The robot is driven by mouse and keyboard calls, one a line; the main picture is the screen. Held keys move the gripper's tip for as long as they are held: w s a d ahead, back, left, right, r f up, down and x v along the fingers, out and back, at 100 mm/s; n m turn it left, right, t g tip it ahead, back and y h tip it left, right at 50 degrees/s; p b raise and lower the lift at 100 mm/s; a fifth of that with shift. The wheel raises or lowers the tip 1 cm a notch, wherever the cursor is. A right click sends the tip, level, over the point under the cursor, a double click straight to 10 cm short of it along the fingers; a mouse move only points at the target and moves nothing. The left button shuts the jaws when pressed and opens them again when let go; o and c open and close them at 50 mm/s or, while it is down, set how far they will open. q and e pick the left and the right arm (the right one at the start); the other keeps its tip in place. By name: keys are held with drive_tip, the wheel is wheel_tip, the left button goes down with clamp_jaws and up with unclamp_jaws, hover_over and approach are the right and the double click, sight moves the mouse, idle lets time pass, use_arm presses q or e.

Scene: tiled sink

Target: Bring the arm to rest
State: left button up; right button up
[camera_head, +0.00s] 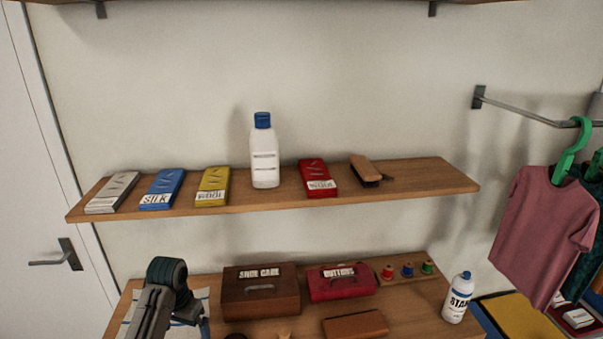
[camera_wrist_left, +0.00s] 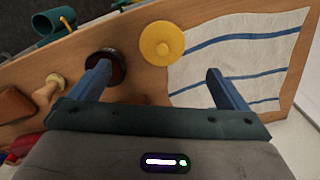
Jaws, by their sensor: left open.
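My left arm (camera_head: 165,295) comes in at the bottom left of the head view, in front of the lower wooden shelf; its fingertips cannot be made out there. In the left wrist view my left gripper (camera_wrist_left: 158,76) is open, with its two blue fingers wide apart and nothing held between them. Beyond the fingers are a yellow disc (camera_wrist_left: 162,43), a dark round tin (camera_wrist_left: 106,66) and a white cloth with blue stripes (camera_wrist_left: 245,50), all on the wooden surface. My right gripper is in neither view.
The upper shelf (camera_head: 430,180) holds several flat packets, a white bottle (camera_head: 265,158) and a brush (camera_head: 366,168). Below are a brown shoe care box (camera_head: 260,303), a red button box (camera_head: 342,294), thread spools (camera_head: 407,270) and a starch bottle (camera_head: 457,298). Shirts (camera_head: 545,230) hang right.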

use_arm(q)
drive_tip(key=s+d+f, duration=0.3)
drive_tip(key=s+f, duration=0.2)
drive_tip(key=s, duration=0.4)
drive_tip(key=s+d+r+t, duration=0.1)
drive_tip(key=s+d+t, duration=0.1)
drive_tip(key=s, duration=0.9)
drive_tip(key=s+d+r+t, duration=0.2)
drive_tip(key=s, duration=0.9)
wheel_tip(320, 180, down, 38)
drive_tip(key=a+n+g+y+b, duration=0.1)
drive_tip(key=a+g+b, duration=0.15)
drive_tip(key=b, duration=0.55)
drive_tip(key=s+f+b, duration=0.3)
drive_tip(key=s+f, duration=0.6)
drive_tip(key=f, duration=0.4)
drive_tip(key=s+a+f+b, duration=0.1)
drive_tip(key=s+f+b, duration=0.2)
drive_tip(key=s+f, duration=0.6)
wheel_tip(320, 180, down, 4)
drive_tip(key=shift+s+a+f, duration=0.1)
drive_tip(key=shift+s+a, duration=0.05)
drive_tip(key=shift+s, duration=0.2)
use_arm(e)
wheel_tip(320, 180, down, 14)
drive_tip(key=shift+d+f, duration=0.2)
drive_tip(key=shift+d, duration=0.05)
